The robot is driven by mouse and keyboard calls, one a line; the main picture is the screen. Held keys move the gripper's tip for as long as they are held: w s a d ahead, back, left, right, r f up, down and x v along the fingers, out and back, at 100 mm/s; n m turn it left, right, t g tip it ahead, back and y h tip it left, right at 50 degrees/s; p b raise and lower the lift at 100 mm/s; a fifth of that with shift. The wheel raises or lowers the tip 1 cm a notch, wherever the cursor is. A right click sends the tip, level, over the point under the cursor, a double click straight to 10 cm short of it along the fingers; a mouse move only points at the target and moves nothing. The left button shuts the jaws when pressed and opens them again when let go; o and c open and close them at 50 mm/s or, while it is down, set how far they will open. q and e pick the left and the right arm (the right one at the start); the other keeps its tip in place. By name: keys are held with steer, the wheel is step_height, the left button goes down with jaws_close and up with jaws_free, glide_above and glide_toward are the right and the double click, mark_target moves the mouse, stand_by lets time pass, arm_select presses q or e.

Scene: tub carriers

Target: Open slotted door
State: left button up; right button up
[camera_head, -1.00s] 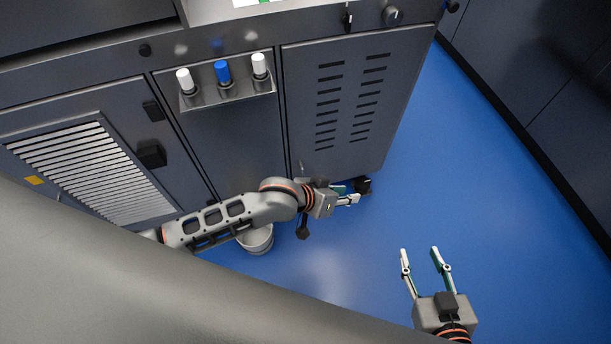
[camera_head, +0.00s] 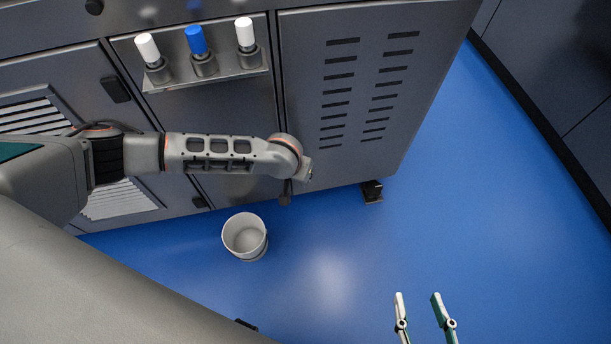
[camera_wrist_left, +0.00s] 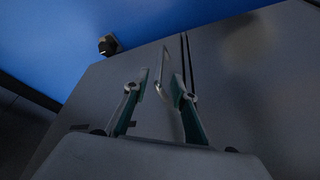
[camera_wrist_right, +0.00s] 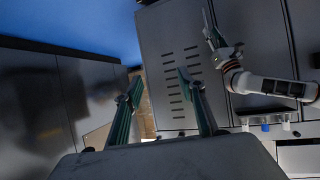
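The slotted door (camera_head: 362,75) is a grey panel with two columns of black slots, and it looks closed. It also shows in the right wrist view (camera_wrist_right: 158,55). In the left wrist view a thin metal handle (camera_wrist_left: 163,72) stands beside a dark door seam. My left gripper (camera_wrist_left: 160,76) is open there, with the handle appearing between its fingertips; contact cannot be told. In the head view its fingers are mostly hidden at the arm's end by the door's lower left. My right gripper (camera_head: 418,299) is open and empty over the blue floor, away from the door.
A white bucket (camera_head: 245,236) stands on the floor below my left arm. A shelf (camera_head: 206,78) with white and blue capped items is left of the door. A dark cabinet foot (camera_head: 372,191) is below the door. Blue floor is clear to the right.

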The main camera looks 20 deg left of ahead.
arm_select(q)
steer(key=b, duration=0.3)
glide_above(303, 187)
step_height(303, 187, down, 6)
steer(key=shift+w+f, duration=0.2)
steer(key=shift+f, duration=0.1)
steer(key=shift+w+r, duration=0.2)
arm_select(e)
steer(key=a+m+y, duration=0.1)
steer(key=a+m, duration=0.1)
steer(key=a, duration=0.1)
steer(key=shift+a+r+t, duration=0.15)
steer(key=shift+a+t, duration=0.15)
steer(key=shift+a, duration=0.05)
arm_select(q)
jaws_close()
